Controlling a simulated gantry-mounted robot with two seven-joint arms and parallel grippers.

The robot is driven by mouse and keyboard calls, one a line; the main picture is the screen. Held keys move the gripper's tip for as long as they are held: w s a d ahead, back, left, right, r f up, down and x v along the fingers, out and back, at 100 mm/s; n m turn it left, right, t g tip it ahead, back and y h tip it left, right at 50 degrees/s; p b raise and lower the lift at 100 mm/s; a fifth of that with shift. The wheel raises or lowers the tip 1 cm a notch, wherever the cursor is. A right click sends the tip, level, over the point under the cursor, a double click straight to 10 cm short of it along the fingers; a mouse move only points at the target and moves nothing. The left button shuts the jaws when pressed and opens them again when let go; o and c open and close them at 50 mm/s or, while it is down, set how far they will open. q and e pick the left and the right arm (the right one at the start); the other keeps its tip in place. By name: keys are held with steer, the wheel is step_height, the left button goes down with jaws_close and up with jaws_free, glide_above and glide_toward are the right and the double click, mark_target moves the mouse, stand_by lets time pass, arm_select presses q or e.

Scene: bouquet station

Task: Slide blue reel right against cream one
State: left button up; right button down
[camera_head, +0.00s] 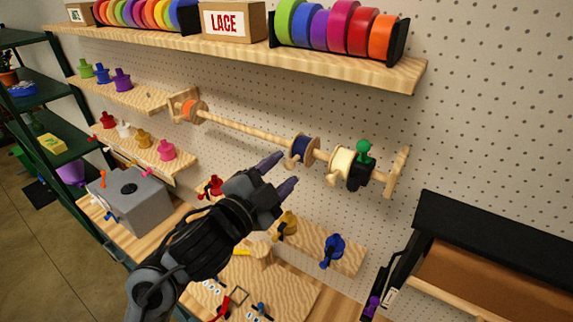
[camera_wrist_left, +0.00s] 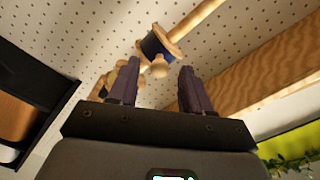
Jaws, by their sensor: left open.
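The blue reel (camera_head: 301,149) sits on a wooden rod (camera_head: 245,130) in front of the pegboard, with a short stretch of rod between it and the cream reel (camera_head: 341,160) to its right. My left gripper (camera_head: 287,170) is open and empty, just below and left of the blue reel in the head view. In the left wrist view the blue reel (camera_wrist_left: 156,46) shows just beyond the open fingertips (camera_wrist_left: 160,66), with a round wooden knob (camera_wrist_left: 158,69) between them. The cream reel is partly hidden by a finger there. My right gripper is not in view.
An orange reel (camera_head: 194,110) sits at the rod's left end. A black piece with a green knob (camera_head: 364,149) is right of the cream reel, near the right bracket (camera_head: 397,173). A ribbon shelf (camera_head: 340,67) runs above; a small shelf (camera_head: 318,246) with coloured pieces is below.

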mark_target(301, 154)
arm_select(q)
steer(key=shift+x, duration=1.35)
jaws_close()
